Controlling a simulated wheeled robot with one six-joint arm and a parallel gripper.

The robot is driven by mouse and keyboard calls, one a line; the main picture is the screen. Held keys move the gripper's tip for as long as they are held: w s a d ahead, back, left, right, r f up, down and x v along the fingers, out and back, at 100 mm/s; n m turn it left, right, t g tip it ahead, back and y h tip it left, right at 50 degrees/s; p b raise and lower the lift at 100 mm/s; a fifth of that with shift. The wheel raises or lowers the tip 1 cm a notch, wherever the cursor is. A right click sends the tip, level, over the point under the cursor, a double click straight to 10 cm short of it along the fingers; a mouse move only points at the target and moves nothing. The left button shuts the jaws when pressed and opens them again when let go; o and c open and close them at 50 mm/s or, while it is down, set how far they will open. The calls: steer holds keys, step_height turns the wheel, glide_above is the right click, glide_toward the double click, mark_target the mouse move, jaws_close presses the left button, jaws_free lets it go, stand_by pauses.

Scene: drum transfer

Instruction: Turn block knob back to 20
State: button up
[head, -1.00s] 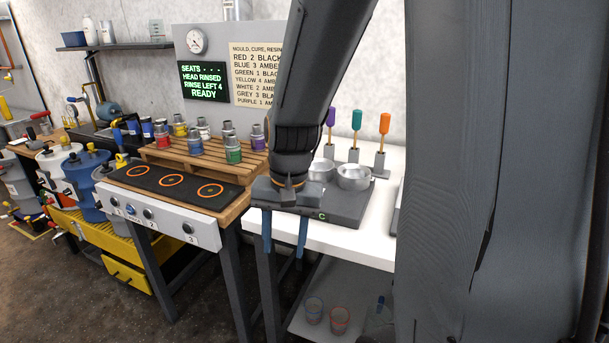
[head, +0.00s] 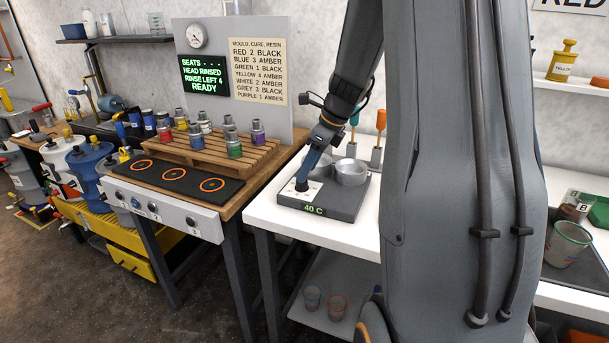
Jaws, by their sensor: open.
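The dark grey block (head: 345,205) sits on the white bench, and its green display (head: 314,209) reads 40 C. A pale dial plate (head: 292,193) with small marks lies on the block's top left. My gripper (head: 304,182) points down at this plate, its blue fingers right at the dark knob. The knob is mostly hidden by the fingers, and I cannot tell whether they touch it. The gripper is open. Metal cups (head: 350,171) stand on the block behind and right of the gripper.
My arm covers the middle right of the view. A wooden pallet (head: 215,150) with several coloured pots and a panel with three ringed plates (head: 176,176) stand left. Screwdriver-like tools with orange (head: 380,121) and teal handles stand behind the block. The bench front (head: 290,222) is clear.

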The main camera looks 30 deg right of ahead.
steer(key=shift+x, duration=1.9)
steer(key=c, duration=1.1)
steer(key=shift+o, duration=0.2)
steer(key=shift+p, duration=0.3)
